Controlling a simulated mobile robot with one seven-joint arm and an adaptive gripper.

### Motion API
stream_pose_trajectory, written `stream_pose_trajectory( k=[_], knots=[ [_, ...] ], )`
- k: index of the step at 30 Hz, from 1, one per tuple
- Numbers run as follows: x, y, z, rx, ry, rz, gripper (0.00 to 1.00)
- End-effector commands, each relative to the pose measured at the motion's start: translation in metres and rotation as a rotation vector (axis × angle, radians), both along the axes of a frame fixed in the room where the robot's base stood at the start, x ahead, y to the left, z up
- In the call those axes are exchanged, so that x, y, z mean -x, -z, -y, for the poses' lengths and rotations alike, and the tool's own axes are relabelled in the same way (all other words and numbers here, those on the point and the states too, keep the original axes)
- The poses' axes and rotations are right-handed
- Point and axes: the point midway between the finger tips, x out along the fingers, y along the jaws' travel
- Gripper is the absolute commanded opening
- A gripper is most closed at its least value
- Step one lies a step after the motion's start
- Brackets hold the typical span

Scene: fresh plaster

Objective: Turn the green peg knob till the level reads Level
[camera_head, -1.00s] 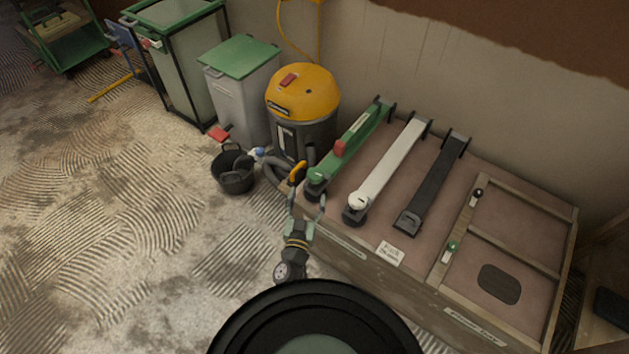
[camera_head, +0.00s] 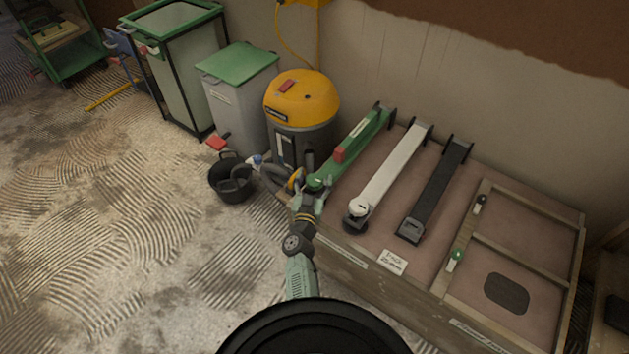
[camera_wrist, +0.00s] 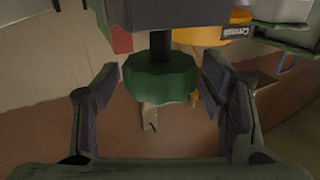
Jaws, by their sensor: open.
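The green peg knob (camera_wrist: 160,77) is a scalloped disc on a dark stem under the end of a green bar (camera_head: 355,146), which has a red block on it. In the head view the bar lies at the left of a wooden bench top, and my gripper (camera_head: 310,192) is at its near end, covering part of the knob. In the wrist view my gripper (camera_wrist: 160,90) is open, with one finger on each side of the knob and a visible gap to each. I cannot make out any level reading.
A white bar (camera_head: 390,175) and a black bar (camera_head: 437,190) lie beside the green one on the bench (camera_head: 345,268). A wooden frame (camera_head: 470,225) is to their right. A yellow-topped vacuum (camera_head: 302,98) and a black bucket (camera_head: 231,184) stand left, near my arm.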

Motion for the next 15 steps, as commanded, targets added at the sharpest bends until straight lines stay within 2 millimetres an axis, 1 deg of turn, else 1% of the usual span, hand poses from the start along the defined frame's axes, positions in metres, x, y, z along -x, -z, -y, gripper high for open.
stream_pose_trajectory(
  k=[4,15],
  knots=[
    [0.0001,-0.0003,0.0,0.0,0.0,0.0,0.64],
    [0.0003,-0.0004,-0.0002,-0.001,0.0,0.001,0.4]
  ],
)
